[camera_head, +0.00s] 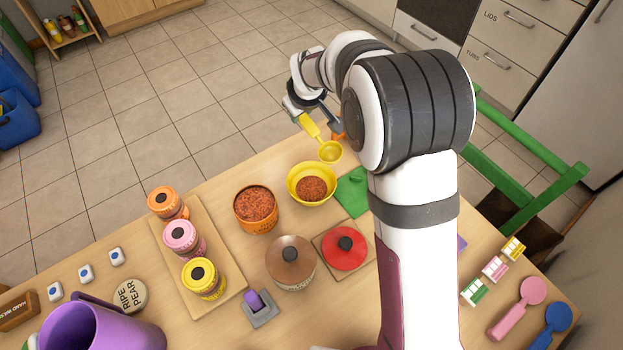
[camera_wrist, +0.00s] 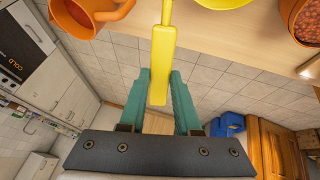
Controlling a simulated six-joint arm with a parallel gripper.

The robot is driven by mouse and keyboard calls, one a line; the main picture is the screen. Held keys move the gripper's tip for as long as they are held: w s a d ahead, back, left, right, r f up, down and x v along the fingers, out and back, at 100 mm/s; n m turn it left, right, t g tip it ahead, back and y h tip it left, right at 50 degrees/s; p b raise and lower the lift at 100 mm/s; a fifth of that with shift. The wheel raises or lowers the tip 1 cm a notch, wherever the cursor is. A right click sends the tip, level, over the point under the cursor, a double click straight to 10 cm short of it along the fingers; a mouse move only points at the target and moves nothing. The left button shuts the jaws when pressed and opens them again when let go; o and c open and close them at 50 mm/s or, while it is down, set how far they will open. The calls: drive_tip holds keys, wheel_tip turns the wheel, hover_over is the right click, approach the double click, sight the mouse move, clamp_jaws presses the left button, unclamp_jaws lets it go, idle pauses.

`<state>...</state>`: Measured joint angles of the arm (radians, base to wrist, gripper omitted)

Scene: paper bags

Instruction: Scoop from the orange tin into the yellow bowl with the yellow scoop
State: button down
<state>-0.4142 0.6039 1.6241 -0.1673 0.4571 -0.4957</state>
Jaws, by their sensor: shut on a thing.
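My gripper (camera_wrist: 160,88) is shut on the handle of the yellow scoop (camera_wrist: 163,45), which lies between its teal fingers. In the head view, the yellow scoop's cup (camera_head: 330,152) is beyond the yellow bowl, up and to the right of it, and looks yellow and empty inside. The yellow bowl (camera_head: 297,172) stands on the table with brown-red grains in it. The orange tin (camera_head: 257,226) is open, left of the bowl, and full of the same grains. In the wrist view, the bowl (camera_wrist: 222,2) and tin (camera_wrist: 286,8) show only partly at the top edge.
An orange mug (camera_wrist: 88,14), partly in view, is near the scoop. A brown-lidded pot (camera_head: 290,258) and a red lid (camera_head: 345,247) are in front. Several small tins stand on a wooden board (camera_head: 212,257) at left.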

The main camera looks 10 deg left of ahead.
sight(306, 115)
drive_tip(key=shift+w+d+f+m+g+y, duration=0.3)
drive_tip(key=shift+w+d+m+g+y, duration=0.15)
drive_tip(key=shift+g+y, duration=0.4)
drive_tip(key=shift+r, duration=2.05)
drive_tip(key=shift+s, duration=0.1)
drive_tip(key=s+a+f+n+g+y, duration=0.1)
drive_tip(key=s+a+n+g, duration=0.4)
drive_tip(key=s+a+n, duration=0.8)
drive_tip(key=s+a+f, duration=0.1)
drive_tip(key=s+a, duration=0.4)
drive_tip(key=s, duration=0.4)
drive_tip(key=shift+a+g+y, duration=0.1)
drive_tip(key=shift+g+y, duration=0.15)
drive_tip(key=shift+g, duration=0.1)
